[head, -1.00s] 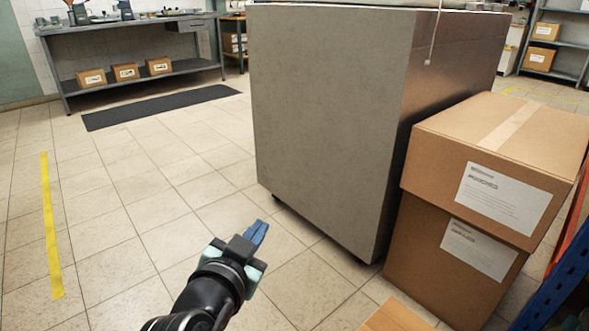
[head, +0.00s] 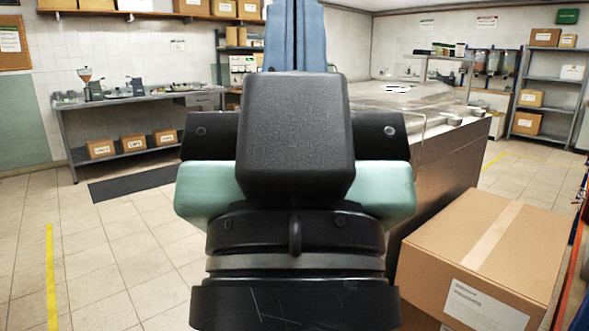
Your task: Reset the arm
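My gripper (head: 295,35) fills the middle of the head view, close to the camera, seen from behind with its blue fingers pointing up and away. The two fingers lie side by side with only a thin dark line between them, so it looks shut, and nothing shows between them. The fingertips run to the top edge of the picture. The black wrist and gripper body hide much of the large grey cabinet behind.
Stacked cardboard boxes (head: 490,250) stand close at the right, beside the grey cabinet (head: 450,175). A steel workbench (head: 130,100) stands along the back left wall, with a dark mat (head: 130,184) before it. A shelf rack (head: 550,95) is at the back right. Left floor is clear.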

